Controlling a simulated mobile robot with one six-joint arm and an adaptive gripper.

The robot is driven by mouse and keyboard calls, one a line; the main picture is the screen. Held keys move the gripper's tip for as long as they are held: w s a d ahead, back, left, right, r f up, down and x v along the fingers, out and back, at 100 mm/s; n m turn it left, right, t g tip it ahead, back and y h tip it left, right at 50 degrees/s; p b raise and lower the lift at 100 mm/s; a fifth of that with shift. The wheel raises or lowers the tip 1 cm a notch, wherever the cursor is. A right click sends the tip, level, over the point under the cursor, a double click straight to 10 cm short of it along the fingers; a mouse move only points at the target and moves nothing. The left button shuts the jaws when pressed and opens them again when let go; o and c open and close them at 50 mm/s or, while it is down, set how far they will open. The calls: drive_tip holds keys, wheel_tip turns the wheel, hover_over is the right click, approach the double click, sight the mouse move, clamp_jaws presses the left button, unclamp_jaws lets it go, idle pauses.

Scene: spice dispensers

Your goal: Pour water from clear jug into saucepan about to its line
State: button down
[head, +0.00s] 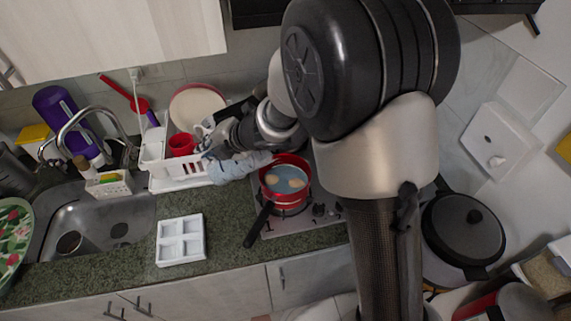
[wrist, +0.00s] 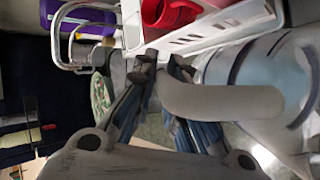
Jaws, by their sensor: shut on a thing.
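The clear jug (head: 240,167) is tipped on its side, its mouth end at the left rim of the red saucepan (head: 303,191). The saucepan stands on the stove, with bluish water and a few pale yellowish shapes inside. My gripper (head: 211,153) is shut on the jug's handle, left of the saucepan. In the wrist view, my gripper (wrist: 164,72) has its fingers at the grey curved handle (wrist: 225,103), with the jug body (wrist: 262,66) to the right. I cannot make out a stream or the saucepan's line.
A white dish rack (head: 182,184) with a red cup (head: 181,144) stands just behind and left of the jug. A white divided tray (head: 181,241) lies on the counter before it. The sink (head: 100,216) is at left. The saucepan's black handle (head: 258,225) points toward the front.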

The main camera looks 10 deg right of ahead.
drive_tip(key=shift+w+a+f+h+p, duration=0.1)
drive_tip(key=shift+a+f+h+p, duration=0.25)
drive_tip(key=shift+a+f+h, duration=0.35)
drive_tip(key=shift+w+d+f, duration=0.15)
drive_tip(key=shift+d+f, duration=0.05)
drive_tip(key=shift+f, duration=0.2)
drive_tip(key=shift+d+f, duration=0.15)
drive_tip(key=shift+a+f+n+g+h+p, duration=0.25)
drive_tip(key=shift+a+f+h+p, duration=0.15)
drive_tip(key=shift+f+p, duration=0.2)
drive_tip(key=shift+a+f+n+g+h+p, duration=0.15)
drive_tip(key=shift+a+f+g+h+p, duration=0.1)
drive_tip(key=shift+f+h+p, duration=0.3)
drive_tip(key=f+h+p, duration=0.1)
drive_tip(key=p, duration=0.4)
drive_tip(key=a+f+h+p, duration=0.1)
drive_tip(key=p, duration=0.5)
drive_tip(key=a+f+g+h+p, duration=0.1)
drive_tip(key=h+p, duration=0.1)
drive_tip(key=p, duration=0.3)
drive_tip(key=shift+w+a+f+n+p, duration=0.25)
drive_tip(key=shift+w+n+p, duration=0.15)
drive_tip(key=shift+s+f+h+p, duration=0.15)
drive_tip(key=shift+h+p, duration=0.1)
drive_tip(key=shift+p, duration=0.8)
